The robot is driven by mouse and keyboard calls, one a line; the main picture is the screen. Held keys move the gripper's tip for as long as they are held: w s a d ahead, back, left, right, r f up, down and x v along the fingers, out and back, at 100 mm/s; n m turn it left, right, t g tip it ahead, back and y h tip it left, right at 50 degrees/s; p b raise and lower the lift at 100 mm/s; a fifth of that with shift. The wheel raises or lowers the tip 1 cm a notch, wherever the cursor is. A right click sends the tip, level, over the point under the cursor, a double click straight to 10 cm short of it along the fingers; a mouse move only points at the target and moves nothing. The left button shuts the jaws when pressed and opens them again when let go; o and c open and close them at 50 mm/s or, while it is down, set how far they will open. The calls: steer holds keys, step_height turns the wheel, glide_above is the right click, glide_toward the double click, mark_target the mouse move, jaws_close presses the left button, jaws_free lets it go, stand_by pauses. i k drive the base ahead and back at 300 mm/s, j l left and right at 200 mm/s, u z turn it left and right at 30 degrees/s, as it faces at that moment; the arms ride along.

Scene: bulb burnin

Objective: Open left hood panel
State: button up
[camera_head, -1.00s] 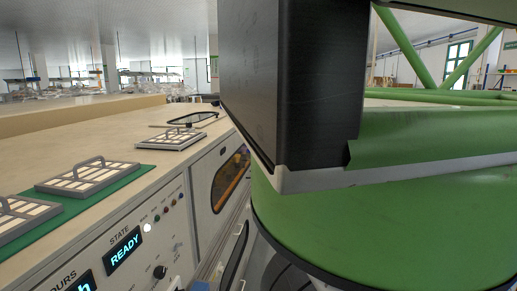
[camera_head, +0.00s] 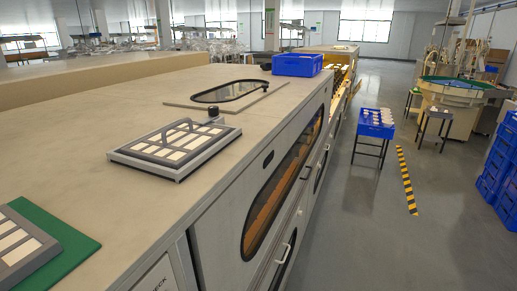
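A long beige machine cabinet (camera_head: 222,217) runs away from me, left to centre. Its front side has a panel with a long dark-framed oval window (camera_head: 285,185), amber inside. Below and beyond it are pale bar handles (camera_head: 286,254). These front panels look shut. On the top is a flat panel with a dark oval window (camera_head: 230,91), lying flush or nearly so. I cannot tell which of these is the left hood panel. My gripper is not in view.
A grey slatted tray with a handle (camera_head: 175,146) lies on the cabinet top. Another lies on a green mat (camera_head: 75,257) at the near left. A blue crate (camera_head: 297,65) stands farther back. The aisle floor (camera_head: 362,235) is open, with a crate stand (camera_head: 376,124) and stacked blue crates (camera_head: 497,165) beyond.

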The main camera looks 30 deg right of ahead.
mark_target(218, 235)
steer(key=z, duration=0.65)
steer(key=i+l+u, duration=0.1)
steer(key=i, duration=0.35)
steer(key=i+l+u, duration=0.1)
steer(key=i+l, duration=0.15)
steer(key=i, duration=0.2)
steer(key=i+l+u, duration=0.15)
steer(key=i, duration=0.3)
steer(key=i+l+u, duration=0.1)
steer(key=i+l, duration=0.3)
